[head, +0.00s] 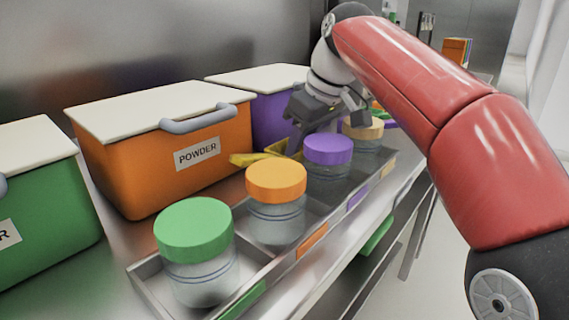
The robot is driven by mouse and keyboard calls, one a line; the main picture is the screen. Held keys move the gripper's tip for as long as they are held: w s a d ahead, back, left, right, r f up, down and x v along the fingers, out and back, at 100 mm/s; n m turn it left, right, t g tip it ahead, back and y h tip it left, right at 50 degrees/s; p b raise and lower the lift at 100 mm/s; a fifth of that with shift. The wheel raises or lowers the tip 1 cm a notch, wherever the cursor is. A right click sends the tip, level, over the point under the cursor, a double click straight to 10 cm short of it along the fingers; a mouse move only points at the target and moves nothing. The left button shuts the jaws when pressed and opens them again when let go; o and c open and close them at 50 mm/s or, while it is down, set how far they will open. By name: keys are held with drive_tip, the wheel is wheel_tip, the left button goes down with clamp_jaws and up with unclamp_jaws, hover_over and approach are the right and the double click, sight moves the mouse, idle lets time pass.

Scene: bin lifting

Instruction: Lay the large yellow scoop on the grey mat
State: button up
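A yellow scoop (262,154) lies or is held low between the orange bin and the row of jars, its right end close to my gripper. My gripper (309,138) points down just behind the purple-lidded jar, in front of the purple bin. One dark finger reaches down to the yellow scoop and seems to meet it. The jar and the gripper body hide the fingertips, so I cannot tell whether they are closed on it. I cannot make out a grey mat in this view.
An orange bin (160,165) labelled POWDER, a green bin (45,215) and a purple bin (270,118) stand along the back wall. A metal tray (268,262) holds jars with green (193,230), orange (276,181), purple (327,149) and tan (363,128) lids.

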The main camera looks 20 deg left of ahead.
clamp_jaws()
drive_tip(key=shift+r, duration=0.1)
idle(0.3)
